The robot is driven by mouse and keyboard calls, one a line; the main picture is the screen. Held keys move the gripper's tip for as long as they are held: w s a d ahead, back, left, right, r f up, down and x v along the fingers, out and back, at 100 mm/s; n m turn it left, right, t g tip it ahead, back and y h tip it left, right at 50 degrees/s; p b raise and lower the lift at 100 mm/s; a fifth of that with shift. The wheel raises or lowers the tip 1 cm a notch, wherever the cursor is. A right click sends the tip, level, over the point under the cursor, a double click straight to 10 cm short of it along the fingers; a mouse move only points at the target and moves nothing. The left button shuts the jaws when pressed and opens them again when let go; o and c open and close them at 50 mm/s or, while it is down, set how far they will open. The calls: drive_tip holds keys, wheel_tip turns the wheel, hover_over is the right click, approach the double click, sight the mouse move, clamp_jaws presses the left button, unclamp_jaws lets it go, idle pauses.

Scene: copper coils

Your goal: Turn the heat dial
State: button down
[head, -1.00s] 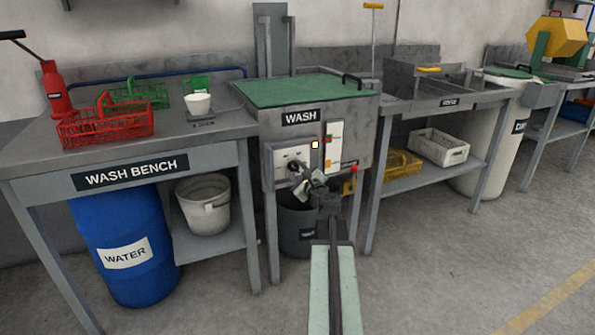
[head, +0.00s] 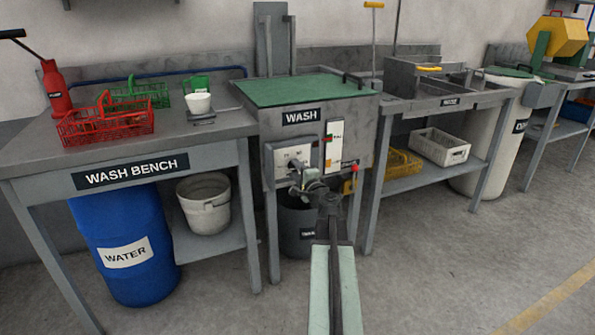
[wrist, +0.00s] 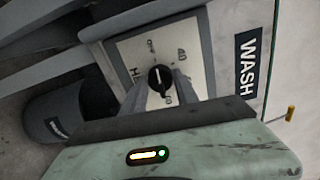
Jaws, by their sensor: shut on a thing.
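The heat dial (wrist: 160,79) is a round black knob with a white pointer line on a pale plate, clear in the wrist view. Its line runs roughly up and down in that picture, between printed marks, one reading 40. The plate (head: 281,157) is on the front of the grey WASH unit (head: 345,115). My gripper (head: 297,179) is at the plate's lower part and hides the dial in the head view. In the wrist view its two grey fingers (wrist: 160,98) reach to either side of the knob and are shut on it.
A dark bin (head: 297,218) stands under the unit. The wash bench (head: 215,155) is to the left. The floor in front is clear.

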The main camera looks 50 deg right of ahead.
drive_tip(key=shift+d+n, duration=0.2)
drive_tip(key=shift+n, duration=0.2)
idle(0.3)
drive_tip(key=c, duration=0.9)
unclamp_jaws()
drive_tip(key=shift+c, duration=0.2)
drive_tip(key=shift+a, duration=0.1)
